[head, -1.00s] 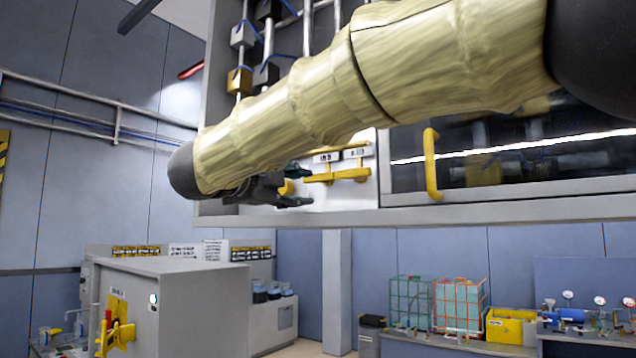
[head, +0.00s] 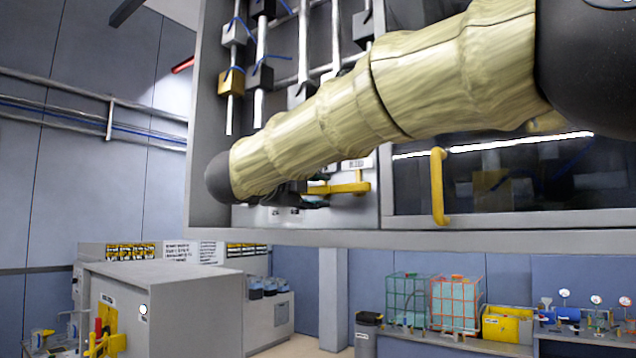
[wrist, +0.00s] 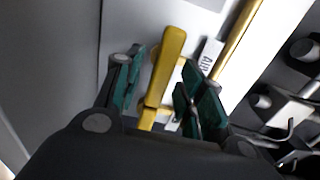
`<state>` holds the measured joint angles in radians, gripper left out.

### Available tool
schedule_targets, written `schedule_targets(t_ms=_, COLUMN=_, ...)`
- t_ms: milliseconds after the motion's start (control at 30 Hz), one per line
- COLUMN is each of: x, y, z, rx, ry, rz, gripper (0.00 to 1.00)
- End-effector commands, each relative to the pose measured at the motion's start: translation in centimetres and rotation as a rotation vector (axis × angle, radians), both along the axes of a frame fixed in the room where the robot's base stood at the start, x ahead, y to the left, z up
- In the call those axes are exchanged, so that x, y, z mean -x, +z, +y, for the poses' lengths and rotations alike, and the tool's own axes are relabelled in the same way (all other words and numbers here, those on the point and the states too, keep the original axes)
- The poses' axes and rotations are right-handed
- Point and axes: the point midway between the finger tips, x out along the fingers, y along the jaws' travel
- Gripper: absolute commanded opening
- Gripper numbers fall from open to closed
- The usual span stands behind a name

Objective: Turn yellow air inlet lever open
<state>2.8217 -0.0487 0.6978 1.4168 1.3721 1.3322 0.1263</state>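In the wrist view a yellow lever (wrist: 167,65) stands between the two green-padded fingers of my gripper (wrist: 160,88). The fingers are open, one on each side of the lever, with gaps visible. A white label reading "AIR" (wrist: 210,55) is just right of the right finger. In the head view my gripper (head: 297,196) is at the white panel (head: 345,212) in the lower part of the grey cabinet, partly hidden by my forearm. A yellow lever (head: 348,187) lies horizontally to its right. I cannot tell whether it is the one between my fingers.
A glass cabinet door with a yellow handle (head: 438,187) is right of the panel. Pipes and valve blocks (head: 231,82) hang above my forearm. In the wrist view a longer yellow bar (wrist: 238,45) runs diagonally right of the label. The cabinet's bottom edge (head: 400,238) runs below.

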Motion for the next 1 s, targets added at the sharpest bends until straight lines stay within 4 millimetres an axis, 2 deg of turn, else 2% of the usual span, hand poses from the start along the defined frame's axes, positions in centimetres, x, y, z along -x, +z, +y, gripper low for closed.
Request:
schedule_targets(t_ms=200, x=-0.97, y=0.01, z=-0.76, rx=-0.001, ry=0.0, rz=0.001, gripper=0.39)
schedule_targets(t_ms=467, x=-1.05, y=-0.06, z=-0.84, rx=0.0, ry=-0.001, rz=0.0, gripper=0.39)
schedule_targets(t_ms=500, x=-1.04, y=-0.06, z=-0.84, rx=0.0, ry=-0.001, rz=0.0, gripper=0.37)
schedule_targets(t_ms=567, x=-1.04, y=-0.05, z=-0.84, rx=0.0, ry=-0.001, rz=0.0, gripper=0.27)
schedule_targets(t_ms=700, x=-1.04, y=-0.05, z=-0.84, rx=0.0, ry=-0.001, rz=0.0, gripper=0.01)
schedule_targets(t_ms=1000, x=-1.04, y=-0.2, z=-0.84, rx=-0.008, ry=-0.001, rz=-0.006, gripper=0.0)
